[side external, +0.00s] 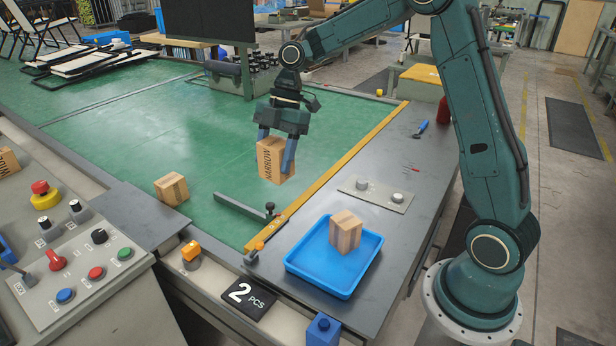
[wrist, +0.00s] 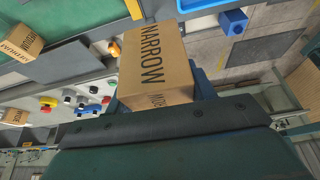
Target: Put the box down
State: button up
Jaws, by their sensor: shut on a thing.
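My gripper (side external: 276,158) is shut on a cardboard box (side external: 271,160) marked NARROW, with one blue finger on each side. The box is upright over the green work surface (side external: 130,115), left of the yellow rail. I cannot tell whether its bottom touches the surface. The NARROW box (wrist: 155,65) also fills the middle of the wrist view, between the fingers. A blue tray (side external: 298,262) on the grey bench holds another box (side external: 345,231). A third box (side external: 172,189) stands at the near left edge of the green surface; a box marked MEDIUM (wrist: 20,42) shows in the wrist view.
A yellow rail (side external: 335,175) divides green surface from grey bench. A dark bar (side external: 243,206) lies on the green in front of the held box. A control panel (side external: 85,262) is at lower left, a "2 PCS" sign (side external: 247,298) at the front. Green surface left of the box is clear.

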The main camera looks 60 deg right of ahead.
send_over(324, 270)
jog(key=shift+r, duration=0.15)
dwell(0.3)
notch_tip(324, 270, down, 16)
jog(key=shift+f, duration=0.1)
dwell(0.6)
jog(key=shift+f, duration=0.1)
jog(key=shift+f, duration=1.8)
jog(key=shift+f, duration=0.1)
jog(key=o, duration=1.1)
